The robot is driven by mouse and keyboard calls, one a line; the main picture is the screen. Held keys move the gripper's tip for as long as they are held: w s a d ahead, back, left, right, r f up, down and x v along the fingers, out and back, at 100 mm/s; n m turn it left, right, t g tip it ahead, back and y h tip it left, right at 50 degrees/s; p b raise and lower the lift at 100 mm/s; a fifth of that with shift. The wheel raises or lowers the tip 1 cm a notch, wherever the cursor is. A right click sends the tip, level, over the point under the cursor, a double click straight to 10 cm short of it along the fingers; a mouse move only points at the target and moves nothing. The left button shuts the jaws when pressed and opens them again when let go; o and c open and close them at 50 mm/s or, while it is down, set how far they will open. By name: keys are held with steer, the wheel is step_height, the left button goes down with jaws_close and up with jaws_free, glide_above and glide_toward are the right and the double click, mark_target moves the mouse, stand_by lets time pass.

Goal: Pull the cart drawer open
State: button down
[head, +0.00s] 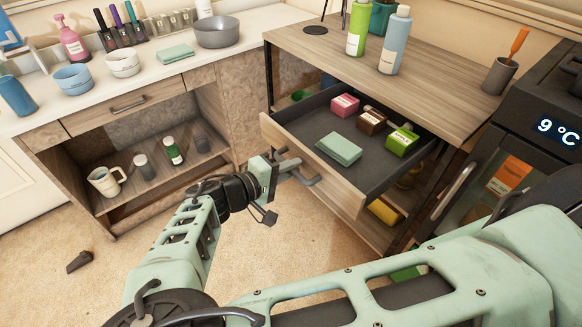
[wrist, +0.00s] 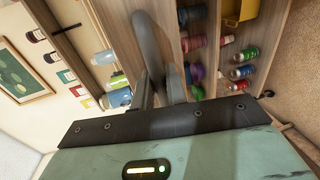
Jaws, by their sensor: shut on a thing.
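The cart (head: 450,75) has a wooden top and stands at the back right. Its drawer (head: 285,138) is pulled out, and its dark inside shows. In it lie a folded green cloth (head: 339,149) and pink, brown and green boxes. My gripper (head: 288,164) is at the drawer's front, shut on the grey drawer handle (head: 309,180). In the wrist view the grey handle (wrist: 148,45) rises as a curved bar beyond the gripper's edge. The fingers are partly hidden there, and so is their exact contact with the bar.
Green and blue bottles (head: 395,40) stand on the cart top. A dark fridge (head: 555,125) with a temperature display stands close on the right. A counter (head: 185,60) with bowls is on the left. Carpeted floor (head: 250,250) is open before the cart; a small dark object (head: 79,262) lies at left.

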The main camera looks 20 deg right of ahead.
steer(key=c, duration=1.8)
jaws_free()
steer(key=b+v, duration=0.1)
steer(key=v, duration=1.6)
steer(key=shift+s+a, duration=0.1)
